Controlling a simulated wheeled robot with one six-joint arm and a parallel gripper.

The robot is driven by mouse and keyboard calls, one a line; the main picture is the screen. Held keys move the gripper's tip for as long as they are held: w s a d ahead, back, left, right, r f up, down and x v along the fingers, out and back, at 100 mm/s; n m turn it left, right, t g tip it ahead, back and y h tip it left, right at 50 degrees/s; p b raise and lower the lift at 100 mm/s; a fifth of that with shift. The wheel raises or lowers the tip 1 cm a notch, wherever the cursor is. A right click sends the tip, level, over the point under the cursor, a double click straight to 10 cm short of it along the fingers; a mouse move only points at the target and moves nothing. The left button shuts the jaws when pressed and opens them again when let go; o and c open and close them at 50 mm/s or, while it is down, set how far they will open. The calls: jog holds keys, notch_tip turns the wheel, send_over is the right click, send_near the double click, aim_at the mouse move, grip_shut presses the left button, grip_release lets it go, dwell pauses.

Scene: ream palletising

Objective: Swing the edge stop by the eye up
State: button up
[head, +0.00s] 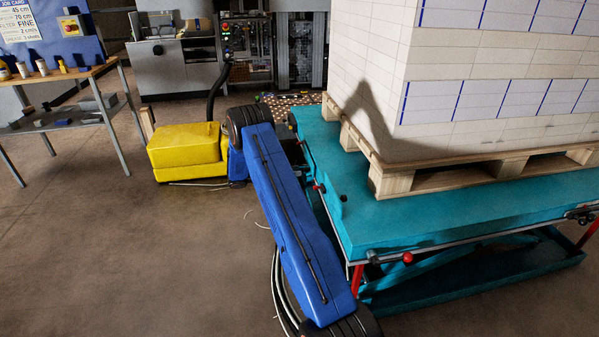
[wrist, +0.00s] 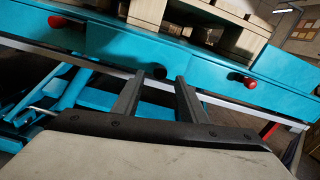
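A blue-green lift table (head: 440,222) carries red-knobbed stops along its edges. One red knob (head: 407,257) is on the front rail, beside a dark fitting (head: 373,257). Another small red knob (head: 318,187) shows on the left side, near my arm. In the wrist view, one red knob (wrist: 57,21) is at upper left and another (wrist: 250,82) at right. I cannot tell which stop is by the eye. My gripper (wrist: 160,80) is open, its two dark fingers apart and pointing at the table side. A small dark part (wrist: 160,72) appears between the fingertips; contact cannot be told. The head view hides my fingers.
A wooden pallet (head: 395,183) with a tall block of paper reams (head: 490,60) stands on the table. A yellow machine (head: 186,147) is on the floor to the left, and a workbench (head: 60,88) farther left. The floor at front left is clear.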

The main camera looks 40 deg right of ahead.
jog(key=shift+x, duration=1.55)
grip_shut()
jog(key=shift+w+r, duration=0.1)
